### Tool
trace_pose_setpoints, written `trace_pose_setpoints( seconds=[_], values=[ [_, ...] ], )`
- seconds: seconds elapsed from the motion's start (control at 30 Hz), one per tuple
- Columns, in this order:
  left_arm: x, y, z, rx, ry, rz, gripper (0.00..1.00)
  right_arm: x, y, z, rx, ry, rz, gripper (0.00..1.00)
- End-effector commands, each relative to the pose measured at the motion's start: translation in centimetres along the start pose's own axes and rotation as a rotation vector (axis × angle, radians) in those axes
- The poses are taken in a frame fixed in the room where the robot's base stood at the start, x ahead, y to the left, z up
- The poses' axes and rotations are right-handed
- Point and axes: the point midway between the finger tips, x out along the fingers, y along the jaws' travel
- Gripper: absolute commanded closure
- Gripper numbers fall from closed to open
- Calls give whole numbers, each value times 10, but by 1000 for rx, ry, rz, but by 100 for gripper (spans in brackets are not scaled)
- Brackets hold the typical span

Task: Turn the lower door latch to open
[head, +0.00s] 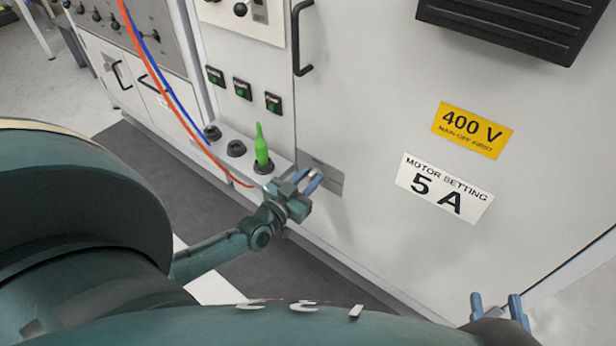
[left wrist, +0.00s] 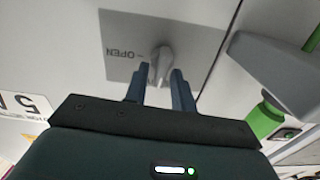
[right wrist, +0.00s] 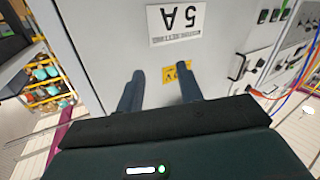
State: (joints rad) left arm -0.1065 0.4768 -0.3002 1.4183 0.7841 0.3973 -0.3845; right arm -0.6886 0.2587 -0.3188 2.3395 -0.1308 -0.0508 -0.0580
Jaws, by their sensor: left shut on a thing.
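The lower door latch is a grey knob (left wrist: 161,62) on a grey plate (left wrist: 118,45) marked "OPEN", upside down in the left wrist view. In the head view the plate (head: 332,181) sits low on the left side of the cabinet door (head: 370,90). My left gripper (head: 313,181) is at the plate, its fingers shut on the latch knob, one on each side. The fingers hide most of the knob in the head view. My right gripper (head: 497,303) is open and empty; its fingers stand apart in the right wrist view (right wrist: 160,90), facing the cabinet.
A black door handle (head: 301,38) is above the latch. Red (head: 180,115) and blue cables hang at the left. Shelves with reels (right wrist: 45,82) stand left in the right wrist view.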

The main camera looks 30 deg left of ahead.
Motion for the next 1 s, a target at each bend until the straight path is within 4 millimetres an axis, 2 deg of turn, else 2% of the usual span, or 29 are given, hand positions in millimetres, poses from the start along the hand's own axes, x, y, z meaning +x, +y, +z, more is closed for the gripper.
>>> trace_pose_setpoints(
  seconds=[0.5,1.0],
  values=[
    [0,5,-1,431,-3,-1,97,-9,8,0,81,-234,3,64],
    [0,9,4,907,-2,0,97,-16,6,3,118,-338,-15,64]
  ],
)
